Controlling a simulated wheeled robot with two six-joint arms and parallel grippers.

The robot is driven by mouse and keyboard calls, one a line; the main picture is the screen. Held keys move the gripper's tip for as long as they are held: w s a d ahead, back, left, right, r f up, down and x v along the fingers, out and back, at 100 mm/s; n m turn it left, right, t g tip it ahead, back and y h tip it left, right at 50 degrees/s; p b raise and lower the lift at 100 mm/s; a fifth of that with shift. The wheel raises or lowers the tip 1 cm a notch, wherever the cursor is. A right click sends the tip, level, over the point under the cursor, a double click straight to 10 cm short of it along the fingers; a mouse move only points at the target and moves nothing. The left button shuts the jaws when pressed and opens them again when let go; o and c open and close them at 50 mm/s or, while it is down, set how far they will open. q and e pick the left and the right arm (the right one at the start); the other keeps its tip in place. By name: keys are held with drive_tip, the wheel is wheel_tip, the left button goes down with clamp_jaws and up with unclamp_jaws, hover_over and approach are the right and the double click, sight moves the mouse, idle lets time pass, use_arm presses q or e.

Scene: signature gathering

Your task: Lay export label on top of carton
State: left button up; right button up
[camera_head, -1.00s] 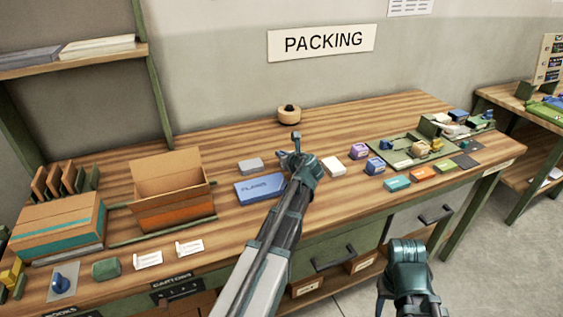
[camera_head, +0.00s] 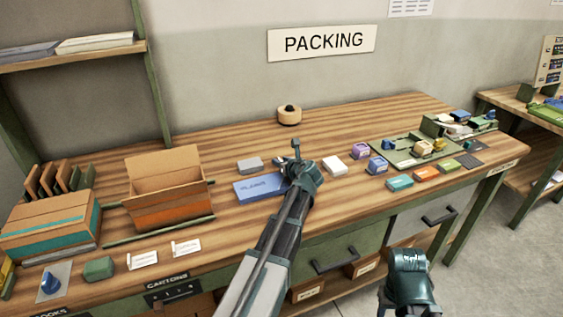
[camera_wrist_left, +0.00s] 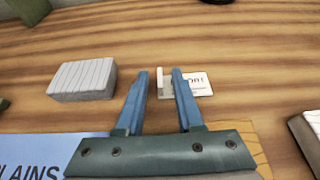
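The export label (camera_wrist_left: 190,84), a white card with a small upright white tab, lies on the wooden table in the left wrist view; its print is partly covered by a finger. My left gripper (camera_wrist_left: 160,75) is open above it, with the tab between the fingertips in the picture. In the head view my left gripper (camera_head: 296,152) is over the table behind the blue book, and the label is hidden there. An open-topped cardboard carton (camera_head: 165,172) with an orange band stands at left. A closed box with a teal stripe (camera_head: 45,234) is further left. My right gripper (camera_head: 408,262) hangs in front of the table.
The blue book (camera_head: 250,190) and a grey block (camera_head: 250,165) lie near my left gripper. Two white cards (camera_head: 143,260) (camera_head: 186,247) lie at the front edge. A tape roll (camera_head: 289,116) stands at the back. Several small coloured boxes and a green tray (camera_head: 405,158) are at right.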

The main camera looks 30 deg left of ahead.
use_arm(q)
drive_tip(key=shift+r, duration=0.1)
drive_tip(key=shift+s+d+r+p, duration=0.1)
drive_tip(key=shift+r+p, duration=0.1)
drive_tip(key=shift+p, duration=0.15)
drive_tip(key=p+v, duration=0.4)
drive_tip(key=v, duration=0.6)
drive_tip(key=shift+s+d, duration=0.2)
drive_tip(key=shift+s+d+r, duration=0.15)
drive_tip(key=shift+s+d, duration=0.2)
drive_tip(key=shift+d, duration=0.1)
drive_tip(key=shift+o, duration=0.5)
drive_tip(key=shift+d, duration=0.1)
drive_tip(key=shift+s+d, duration=0.55)
drive_tip(key=shift+d, duration=0.25)
drive_tip(key=b+x, duration=0.3)
drive_tip(key=x, duration=0.5)
drive_tip(key=shift+w+a, duration=0.1)
drive_tip(key=shift+w, duration=0.05)
drive_tip(key=shift+w+a, duration=0.15)
drive_tip(key=shift+a, duration=0.1)
